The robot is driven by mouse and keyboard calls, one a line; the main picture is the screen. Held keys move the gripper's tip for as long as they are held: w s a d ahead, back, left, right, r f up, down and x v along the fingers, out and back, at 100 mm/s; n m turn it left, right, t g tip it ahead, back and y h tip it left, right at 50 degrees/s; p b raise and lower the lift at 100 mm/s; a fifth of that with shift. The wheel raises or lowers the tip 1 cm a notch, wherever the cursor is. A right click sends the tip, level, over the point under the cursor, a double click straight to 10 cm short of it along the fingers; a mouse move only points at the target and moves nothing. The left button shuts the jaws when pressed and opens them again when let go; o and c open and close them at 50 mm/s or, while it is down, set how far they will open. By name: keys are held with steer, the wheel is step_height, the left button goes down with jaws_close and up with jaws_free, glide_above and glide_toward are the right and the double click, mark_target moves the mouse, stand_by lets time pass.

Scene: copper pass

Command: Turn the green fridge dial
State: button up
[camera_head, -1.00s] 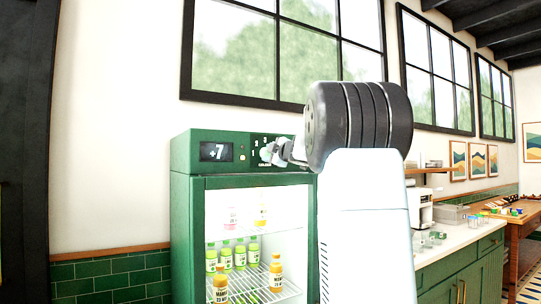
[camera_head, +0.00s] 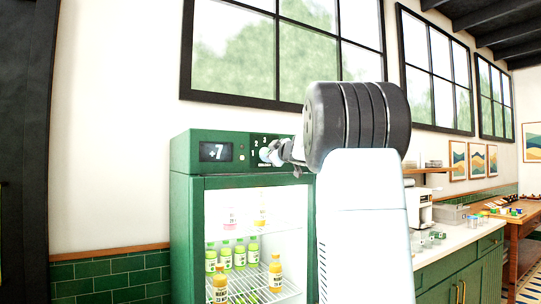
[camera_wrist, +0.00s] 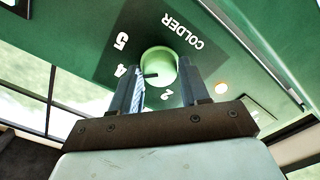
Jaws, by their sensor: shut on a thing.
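The green fridge (camera_head: 187,240) stands against the wall, with a display reading "+7" (camera_head: 215,152) on its top panel. In the wrist view the light green dial (camera_wrist: 158,64) sits on the dark green panel, with a dark pointer mark on it. The numbers 5, 4 and 2 and the word "COLDER" (camera_wrist: 182,32) show around it, upside down. My gripper (camera_wrist: 160,76) has its two fingers on either side of the dial and is shut on it. In the head view my gripper (camera_head: 272,153) is at the panel right of the display, and it hides most of the dial.
Several bottles (camera_head: 240,255) stand on wire shelves behind the fridge's glass door. A counter (camera_head: 460,240) with cups and a machine runs to the right. Large windows (camera_head: 290,45) are above. Bare wall (camera_head: 110,130) lies left of the fridge.

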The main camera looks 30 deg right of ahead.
steer(key=shift+f, duration=0.3)
steer(key=o, duration=0.8)
steer(key=shift+w, duration=0.1)
steer(key=shift+o, duration=1.3)
steer(key=shift+r, duration=0.15)
steer(key=s, duration=1.3)
steer(key=shift+s+d, duration=0.25)
steer(key=shift+s, duration=0.15)
